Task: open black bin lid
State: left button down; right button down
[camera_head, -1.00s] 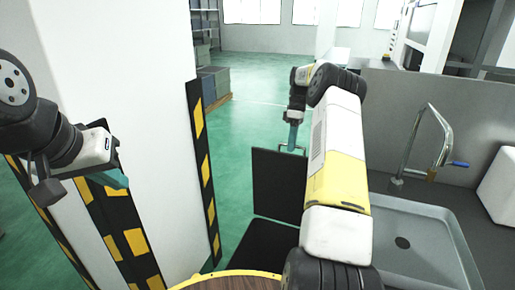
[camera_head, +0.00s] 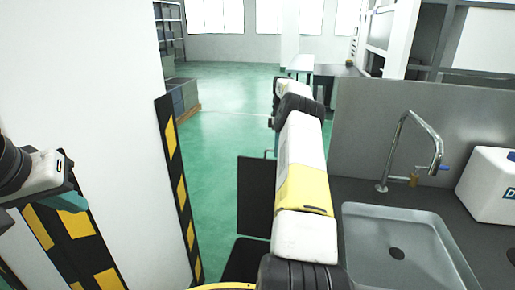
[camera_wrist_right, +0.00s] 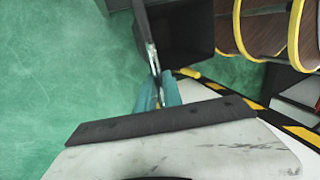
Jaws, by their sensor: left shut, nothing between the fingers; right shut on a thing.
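The black bin lid (camera_head: 256,195) stands roughly upright above the dark bin (camera_head: 243,262) in the head view. In the right wrist view the lid (camera_wrist_right: 143,30) shows nearly edge-on beside the dark bin interior (camera_wrist_right: 187,38). My right gripper (camera_wrist_right: 159,94) is shut on the lid's handle at its edge. In the head view my right arm hides that gripper and part of the lid and bin. My left gripper (camera_head: 72,200) is shut and empty at the far left, in front of the white pillar and well away from the bin.
A white pillar (camera_head: 100,90) with black and yellow edge strips stands left of the bin. A grey sink (camera_head: 365,235) with a tap (camera_head: 410,150) and a white container (camera_head: 490,185) are on the right. Green floor (camera_head: 225,110) is open beyond the bin.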

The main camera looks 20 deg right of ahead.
jog(key=c, duration=1.5)
grip_release()
jog(key=shift+f, duration=0.2)
jog(key=shift+r, duration=0.1)
jog(key=shift+r, duration=0.1)
notch_tip(320, 180, up, 4)
jog(key=shift+f, duration=0.25)
jog(key=shift+s+a+r, duration=0.2)
jog(key=shift+s+a, duration=1.25)
jog(key=shift+s, duration=0.8)
jog(key=shift+s+a+r, duration=0.2)
jog(key=shift+s+a, duration=1.2)
jog(key=shift+s, duration=0.85)
jog(key=shift+s+a+r, duration=0.2)
jog(key=shift+s+a, duration=1.25)
jog(key=shift+s, duration=0.8)
